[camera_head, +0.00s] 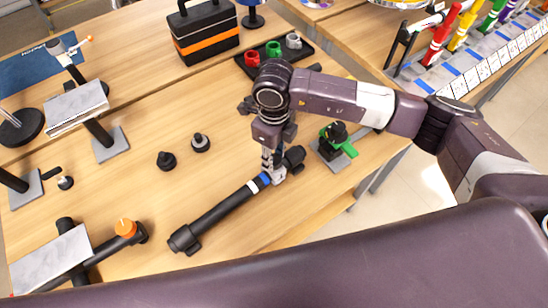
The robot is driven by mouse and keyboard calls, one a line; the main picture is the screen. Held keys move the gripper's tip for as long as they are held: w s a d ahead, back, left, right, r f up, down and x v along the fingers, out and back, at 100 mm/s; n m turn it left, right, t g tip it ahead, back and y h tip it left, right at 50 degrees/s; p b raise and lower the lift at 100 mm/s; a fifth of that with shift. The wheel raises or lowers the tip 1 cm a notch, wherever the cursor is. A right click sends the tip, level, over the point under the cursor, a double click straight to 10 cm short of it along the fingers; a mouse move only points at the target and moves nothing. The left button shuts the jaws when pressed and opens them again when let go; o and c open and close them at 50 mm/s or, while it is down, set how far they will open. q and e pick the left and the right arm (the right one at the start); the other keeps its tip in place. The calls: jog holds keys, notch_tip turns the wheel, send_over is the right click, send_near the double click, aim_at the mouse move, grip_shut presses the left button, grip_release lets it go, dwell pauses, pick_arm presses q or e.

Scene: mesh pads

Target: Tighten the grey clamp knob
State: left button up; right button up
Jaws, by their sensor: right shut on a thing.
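A long black bar (222,211) lies slantwise on the wooden table, with a blue band near its upper right end. A light grey piece, which looks like the grey clamp knob (279,176), shows at that end, partly hidden by my fingers. My right gripper (273,168) points down from above and is shut on it. A black part of the clamp (294,157) sticks out just right of the fingers. The knob's exact shape and how far it is turned cannot be told. My left gripper is not in view.
Close by on the right stands a black clamp with a green lever (341,141). Two small black knobs (200,143) stand on the left. An orange knob (125,227) and grey pads (52,258) are farther left. A tray of cups (262,70) and a toolbox (205,32) are behind.

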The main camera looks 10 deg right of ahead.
jog(key=shift+w+m, duration=0.1)
jog(key=shift+m, duration=0.2)
jog(key=o, duration=1.2)
jog(key=shift+c, duration=0.2)
notch_tip(320, 180, up, 12)
